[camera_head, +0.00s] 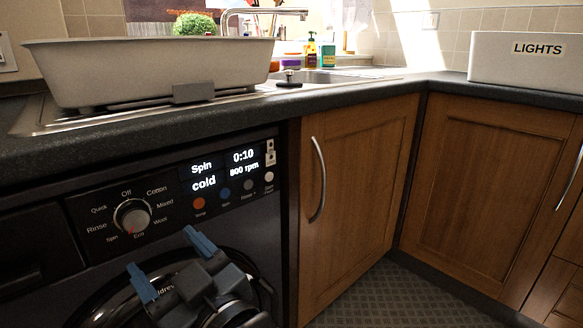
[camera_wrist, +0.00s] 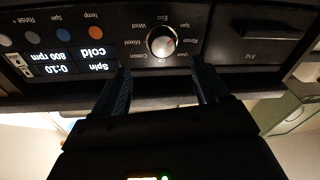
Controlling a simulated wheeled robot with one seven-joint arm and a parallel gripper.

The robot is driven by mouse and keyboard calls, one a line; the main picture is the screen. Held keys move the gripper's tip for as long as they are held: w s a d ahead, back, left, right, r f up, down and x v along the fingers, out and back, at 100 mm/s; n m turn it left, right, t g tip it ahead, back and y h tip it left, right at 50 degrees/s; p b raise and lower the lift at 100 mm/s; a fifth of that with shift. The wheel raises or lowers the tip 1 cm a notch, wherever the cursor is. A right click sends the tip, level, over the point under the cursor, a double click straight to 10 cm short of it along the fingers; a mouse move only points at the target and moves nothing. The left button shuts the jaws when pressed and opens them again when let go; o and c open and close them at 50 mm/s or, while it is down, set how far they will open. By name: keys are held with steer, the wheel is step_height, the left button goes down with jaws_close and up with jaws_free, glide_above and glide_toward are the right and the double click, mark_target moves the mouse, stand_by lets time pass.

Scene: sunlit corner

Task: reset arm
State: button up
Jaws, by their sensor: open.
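My gripper (camera_head: 172,268) is open and empty, with its two blue fingers apart, in front of the washing machine (camera_head: 50,238) in the head view. In the wrist view my gripper (camera_wrist: 160,80) points at the machine's control panel, with the dial (camera_wrist: 162,42) showing between the fingers. The view there is upside down. The dial (camera_head: 132,216) also shows in the head view, above the fingers. The lit display (camera_head: 222,170) reads Spin, cold, 0:10 and 800 rpm. My gripper and wrist hide part of the round door (camera_head: 97,308).
A beige basin (camera_head: 150,70) stands over the sink drainer on the dark counter (camera_head: 250,118). A white box labelled LIGHTS (camera_head: 525,65) stands at the right. Wooden cupboards (camera_head: 355,195) are closed. Bottles (camera_head: 328,52) stand behind the sink. Some patterned floor (camera_head: 400,300) is clear.

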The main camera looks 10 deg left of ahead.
steer(key=s+d+f+m+t+h, duration=0.25)
steer(key=s+d+f+m, duration=0.2)
steer(key=d, duration=0.35)
steer(key=s+d+f+m+t+h, duration=0.1)
steer(key=s+d+f+m+h, duration=0.3)
steer(key=d, duration=0.4)
steer(key=s+d+f+m+t+h, duration=0.2)
steer(key=s+d+f+m+h, duration=0.15)
steer(key=d+f, duration=0.3)
steer(key=s+d+r+m+g+h, duration=0.15)
steer(key=s+d+h, duration=0.45)
steer(key=s+d, duration=1.3)
step_height(320, 180, up, 28)
steer(key=s+p, duration=0.1)
steer(key=p, duration=2.7)
steer(key=shift+a, duration=0.2)
